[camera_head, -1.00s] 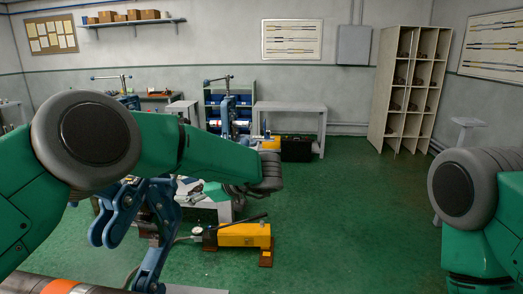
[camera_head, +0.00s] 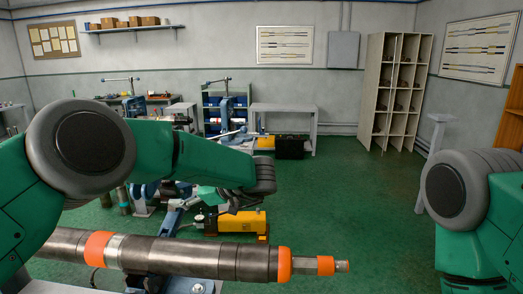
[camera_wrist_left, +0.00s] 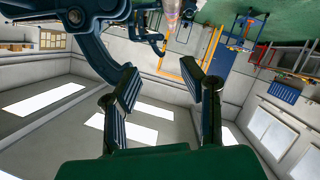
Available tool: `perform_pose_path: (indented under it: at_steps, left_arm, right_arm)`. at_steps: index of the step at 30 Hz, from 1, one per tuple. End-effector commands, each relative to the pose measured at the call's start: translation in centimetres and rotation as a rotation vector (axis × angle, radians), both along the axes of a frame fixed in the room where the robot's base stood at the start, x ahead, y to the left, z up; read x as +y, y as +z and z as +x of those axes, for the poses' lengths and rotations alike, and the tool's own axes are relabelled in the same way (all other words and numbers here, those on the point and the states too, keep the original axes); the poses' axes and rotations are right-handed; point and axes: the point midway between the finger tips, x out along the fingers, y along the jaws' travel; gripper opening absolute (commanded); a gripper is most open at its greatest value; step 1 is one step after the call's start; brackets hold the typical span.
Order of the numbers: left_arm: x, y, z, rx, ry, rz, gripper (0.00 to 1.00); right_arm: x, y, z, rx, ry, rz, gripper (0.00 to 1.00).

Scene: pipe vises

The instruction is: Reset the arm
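My left arm crosses the head view from the left, its forearm ending above the yellow pump. In the left wrist view my left gripper (camera_wrist_left: 170,80) has its two padded fingers wide apart, with nothing between them. A blue vise part (camera_wrist_left: 95,45) stands close beside the left finger there; I cannot tell whether they touch. A long grey pipe (camera_head: 200,258) with orange bands lies across the bottom of the head view, below my left arm. Of my right arm only the upper links show at the right edge; its gripper is out of view.
A yellow pump (camera_head: 240,222) sits on the green floor behind the pipe. Blue vises, a grey table (camera_head: 285,108), a black case (camera_head: 290,147) and a pigeonhole rack (camera_head: 395,90) stand further back. An orange shelf (camera_head: 511,110) is at the right edge.

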Motion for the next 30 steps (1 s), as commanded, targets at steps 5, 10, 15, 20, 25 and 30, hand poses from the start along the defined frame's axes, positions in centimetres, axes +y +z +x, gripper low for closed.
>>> perform_pose_path:
  at_steps: [5, 10, 15, 20, 25, 30]
  left_arm:
    - [0.9, -3.2, 0.8, 0.002, -0.11, 0.07, 0.36]
    - [1.2, -6.5, 1.3, 0.012, -0.247, 0.139, 0.36]
    - [1.6, -11.6, 1.1, 0.057, -0.446, 0.207, 0.36]
    - [1.9, -19.3, -0.4, 0.164, -0.701, 0.242, 0.36]
    - [2.7, -30.1, -6.1, 0.385, -1.024, 0.2, 0.36]
    - [4.2, -38.9, -15.5, 0.643, -1.277, 0.069, 0.36]
  right_arm:
    - [0.0, -1.1, 0.0, -0.001, 0.0, 0.0, 0.0]
    - [0.0, -2.1, 0.0, -0.001, 0.0, 0.0, 0.0]
    - [0.0, -3.5, 0.0, -0.001, 0.0, 0.0, 0.0]
    - [0.0, -5.3, 0.0, 0.0, 0.0, 0.0, 0.0]
    - [0.0, -7.7, 0.0, 0.0, 0.0, 0.0, 0.0]
    - [0.0, -9.6, 0.0, 0.0, 0.0, 0.0, 0.0]
